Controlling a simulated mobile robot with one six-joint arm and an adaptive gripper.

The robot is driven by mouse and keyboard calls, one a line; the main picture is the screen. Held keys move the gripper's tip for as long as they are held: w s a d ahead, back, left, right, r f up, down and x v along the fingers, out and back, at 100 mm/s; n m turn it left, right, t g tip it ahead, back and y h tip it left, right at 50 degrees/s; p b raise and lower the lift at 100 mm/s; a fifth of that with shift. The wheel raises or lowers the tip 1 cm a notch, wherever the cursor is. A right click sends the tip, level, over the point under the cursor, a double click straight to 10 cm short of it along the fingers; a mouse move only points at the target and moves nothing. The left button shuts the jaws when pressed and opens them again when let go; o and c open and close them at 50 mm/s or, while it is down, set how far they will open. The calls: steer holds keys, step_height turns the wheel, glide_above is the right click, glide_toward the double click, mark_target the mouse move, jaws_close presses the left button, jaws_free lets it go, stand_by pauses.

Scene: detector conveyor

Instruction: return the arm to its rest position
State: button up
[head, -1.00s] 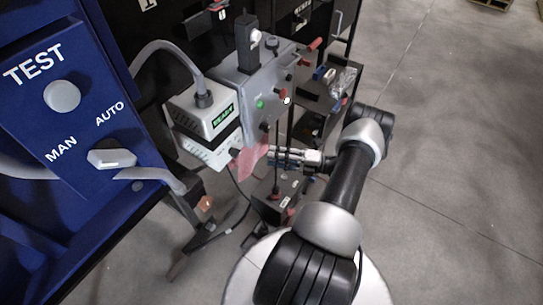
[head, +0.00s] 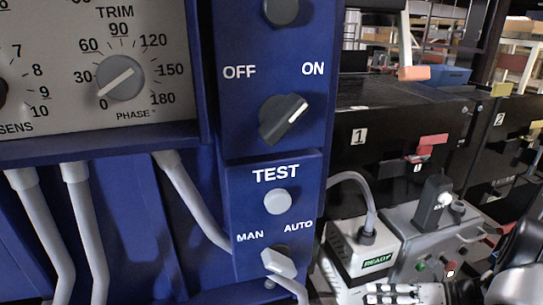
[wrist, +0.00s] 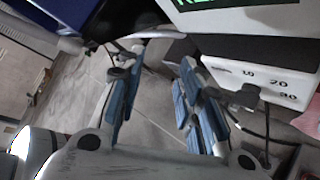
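My gripper (wrist: 160,88) shows in the wrist view with its two blue-padded fingers apart and nothing between them. In the head view, part of my arm shows at the bottom right edge, with pale metal parts near my gripper beside the white box. The white box (head: 348,262) has a green READY display. In the wrist view the box (wrist: 262,22) is close on the right, above a scale marked 10, 20 and 30. The fingers look apart from it, though the exact gap is hard to tell.
The blue control cabinet (head: 230,120) with dials and switches fills the left of the head view. A grey box (head: 425,235) with buttons stands right of the white box. Black machine panels (head: 390,150) lie behind. Cables hang near the fingers in the wrist view.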

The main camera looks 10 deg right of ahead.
steer(key=s+a+r+n+g+h, duration=0.2)
steer(key=a+r+n+g+h, duration=0.1)
steer(key=a+r+n, duration=0.5)
steer(key=s+a+r+n+g+h, duration=0.2)
steer(key=s+a+r+n+g, duration=0.15)
steer(key=a+r+n, duration=0.4)
steer(key=s+a+r+n+t+h, duration=0.2)
steer(key=s+a+n+h, duration=0.1)
steer(key=n, duration=0.6)
steer(key=s+a+r+n+t+h, duration=0.1)
steer(key=s+a+r+n+h, duration=0.2)
steer(key=s+a+n, duration=0.2)
steer(key=s+n, duration=0.3)
steer(key=n, duration=0.2)
steer(key=shift+t+h, duration=0.35)
steer(key=shift+h, duration=0.05)
steer(key=shift+a+n, duration=0.1)
steer(key=shift+n, duration=0.15)
